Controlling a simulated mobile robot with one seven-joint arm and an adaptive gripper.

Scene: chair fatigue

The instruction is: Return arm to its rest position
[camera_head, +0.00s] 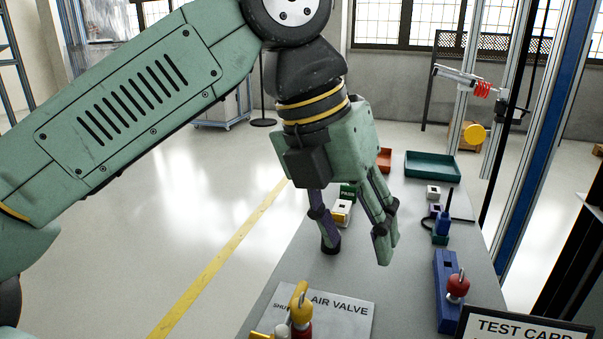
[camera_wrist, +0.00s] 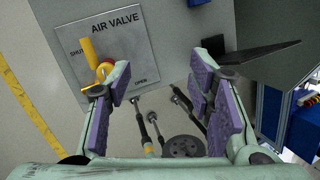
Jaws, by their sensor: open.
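My arm reaches in from the left of the head view and bends down over the grey bench. My gripper (camera_head: 358,248) hangs from it, pointing down, with its fingers spread apart and nothing between them. In the wrist view my gripper (camera_wrist: 160,78) also shows open, with purple pads on the fingers. The grey AIR VALVE plate (camera_head: 345,308) lies in front of the gripper in the head view. Its yellow handle (camera_head: 301,299) stands apart from the fingers there. In the wrist view the yellow handle (camera_wrist: 90,54) is beyond the left fingertip, on the SHUT side.
A blue block (camera_head: 446,290) with a red knob is right of the plate, near the TEST CARD sign (camera_head: 520,326). A green tray (camera_head: 432,166) and small blocks stand farther back. A blue post (camera_head: 540,150) rises at right. Open floor lies left of the bench (camera_head: 400,285).

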